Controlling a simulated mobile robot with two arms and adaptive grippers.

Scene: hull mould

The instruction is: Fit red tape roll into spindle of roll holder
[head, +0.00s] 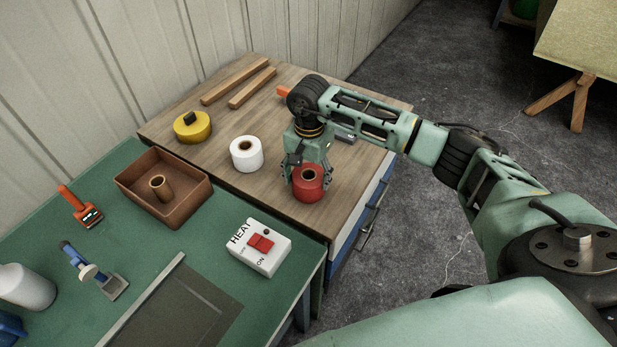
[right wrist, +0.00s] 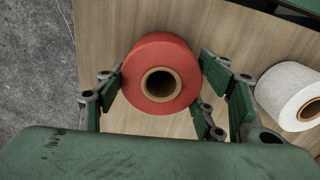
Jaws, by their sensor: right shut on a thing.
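The red tape roll (head: 309,187) is at the front right of the wooden table top, with its cardboard core facing up. My right gripper (head: 306,176) is above it with its fingers around its sides. In the right wrist view the red roll (right wrist: 160,75) sits between the green finger pads, which press on its sides. I cannot tell whether the roll touches the table. The roll holder is a brown open box (head: 190,206) with an upright spindle (head: 160,187) inside, on the green bench to the left. The spindle is bare. My left gripper is not in view.
A white roll (head: 246,154) stands between the red roll and the brown box; it also shows in the right wrist view (right wrist: 294,95). A white heater switch box (head: 259,247) stands in front.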

